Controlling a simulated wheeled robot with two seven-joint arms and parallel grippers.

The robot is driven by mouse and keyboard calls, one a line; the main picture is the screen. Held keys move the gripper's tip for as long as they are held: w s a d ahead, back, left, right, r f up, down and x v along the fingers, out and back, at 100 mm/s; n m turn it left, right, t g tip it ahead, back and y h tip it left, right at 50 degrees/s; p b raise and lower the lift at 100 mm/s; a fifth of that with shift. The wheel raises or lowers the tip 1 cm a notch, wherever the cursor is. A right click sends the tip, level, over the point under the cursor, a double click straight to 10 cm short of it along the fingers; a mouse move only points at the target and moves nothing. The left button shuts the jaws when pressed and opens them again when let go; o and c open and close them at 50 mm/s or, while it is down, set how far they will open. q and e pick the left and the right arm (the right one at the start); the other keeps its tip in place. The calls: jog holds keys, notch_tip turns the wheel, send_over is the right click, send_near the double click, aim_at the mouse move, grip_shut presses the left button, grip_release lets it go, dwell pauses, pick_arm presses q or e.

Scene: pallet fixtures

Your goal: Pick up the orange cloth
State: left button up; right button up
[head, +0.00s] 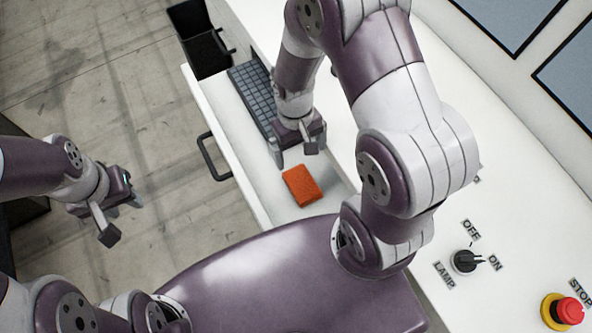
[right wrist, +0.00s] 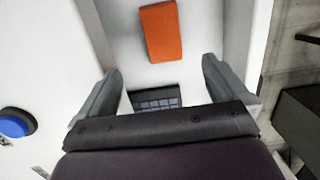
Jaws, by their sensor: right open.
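The orange cloth (head: 301,185) is a flat orange rectangle lying on the white floor of an open drawer (head: 262,205) in the head view. In the right wrist view the cloth (right wrist: 160,32) lies beyond the fingertips, roughly centred between them. My right gripper (head: 304,146) is over the drawer, just behind the cloth and apart from it. Its fingers (right wrist: 160,72) are spread and empty in the right wrist view. My left gripper (head: 112,222) hangs over the floor at the left, away from the cloth; its finger gap is hidden.
A dark grey keyboard-like grid (head: 252,98) lies in the drawer behind the cloth. The drawer has a black handle (head: 212,157) on its left side. Black bins (head: 208,52) stand at the back. A lamp switch (head: 466,261) and a red stop button (head: 567,310) are on the white counter at right.

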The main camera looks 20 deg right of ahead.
aim_at(302, 183)
jog(key=f+p, duration=0.1)
jog(key=f, duration=0.2)
jog(key=s+f+p, duration=0.1)
jog(key=f, duration=0.3)
jog(key=s+f+p, duration=0.1)
jog(key=f, duration=0.3)
jog(key=shift+a+f, duration=0.15)
jog(key=shift+f, duration=0.45)
jog(key=c, duration=1.1)
